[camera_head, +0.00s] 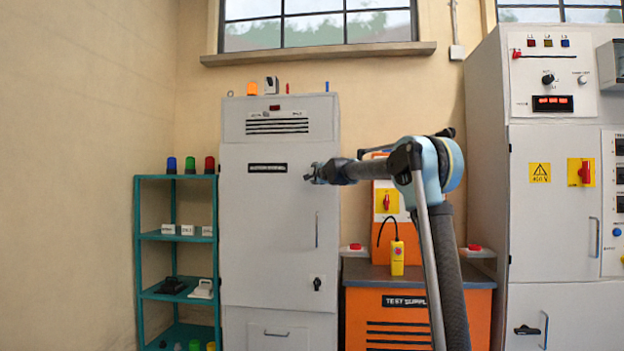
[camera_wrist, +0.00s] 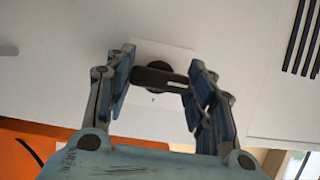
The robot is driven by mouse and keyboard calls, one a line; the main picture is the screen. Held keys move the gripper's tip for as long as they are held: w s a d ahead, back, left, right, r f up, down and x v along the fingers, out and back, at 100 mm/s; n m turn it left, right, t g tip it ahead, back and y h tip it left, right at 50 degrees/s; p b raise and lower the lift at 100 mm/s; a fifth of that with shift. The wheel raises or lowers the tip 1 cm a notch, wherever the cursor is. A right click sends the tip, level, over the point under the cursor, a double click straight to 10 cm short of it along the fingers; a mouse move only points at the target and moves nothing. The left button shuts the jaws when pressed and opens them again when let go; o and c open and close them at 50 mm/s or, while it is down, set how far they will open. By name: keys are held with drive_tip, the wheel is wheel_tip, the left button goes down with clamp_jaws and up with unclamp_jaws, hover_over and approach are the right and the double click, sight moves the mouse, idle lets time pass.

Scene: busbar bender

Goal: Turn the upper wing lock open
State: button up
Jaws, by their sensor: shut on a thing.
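The upper wing lock (camera_wrist: 157,77) is a black knob with a wing, on a pale square plate (camera_wrist: 172,52) on the grey cabinet door. In the wrist view its wing lies between my two blue fingertips, slanting slightly across the gap. My gripper (camera_wrist: 163,78) is shut on it. In the head view my gripper (camera_head: 312,175) is at the upper right edge of the grey cabinet (camera_head: 265,215) and hides the upper lock. The lower wing lock (camera_head: 317,284) is black, on a small pale plate lower on the same door edge.
A vertical door handle (camera_head: 317,230) lies between the two locks. An orange test supply cabinet (camera_head: 395,318) with a yellow pendant (camera_head: 397,257) stands to the right, behind my arm. A teal shelf (camera_head: 176,237) stands to the left, and a large grey cabinet (camera_head: 550,220) at the far right.

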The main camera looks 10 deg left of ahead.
drive_tip(key=shift+a+f, duration=0.1)
idle(0.7)
drive_tip(key=o, duration=1.5)
drive_tip(key=shift+f, duration=0.1)
drive_tip(key=v, duration=1.1)
drive_tip(key=shift+s, duration=0.35)
drive_tip(key=shift+d, duration=0.25)
drive_tip(key=s+d+f+n+g+h, duration=0.2)
drive_tip(key=s+d+f+n+g, duration=0.2)
drive_tip(key=s+d+f, duration=0.5)
drive_tip(key=s+d+f+n+g+h, duration=0.2)
drive_tip(key=s+d+f+n+g, duration=0.3)
drive_tip(key=s+f, duration=2.1)
drive_tip(key=s+d+f+n+g+h, duration=0.2)
drive_tip(key=s+d+f+n+g, duration=0.3)
drive_tip(key=s+d+f, duration=0.9)
drive_tip(key=shift+s+d+f+g, duration=0.1)
drive_tip(key=shift+s+f, duration=0.6)
drive_tip(key=shift+s, duration=0.5)
drive_tip(key=shift+s+d+f+g, duration=0.15)
drive_tip(key=shift+s+f, duration=0.6)
drive_tip(key=shift+s, duration=0.45)
drive_tip(key=shift+s+d+f+g, duration=0.1)
drive_tip(key=shift+s+f, duration=0.6)
drive_tip(key=shift+s, duration=0.5)
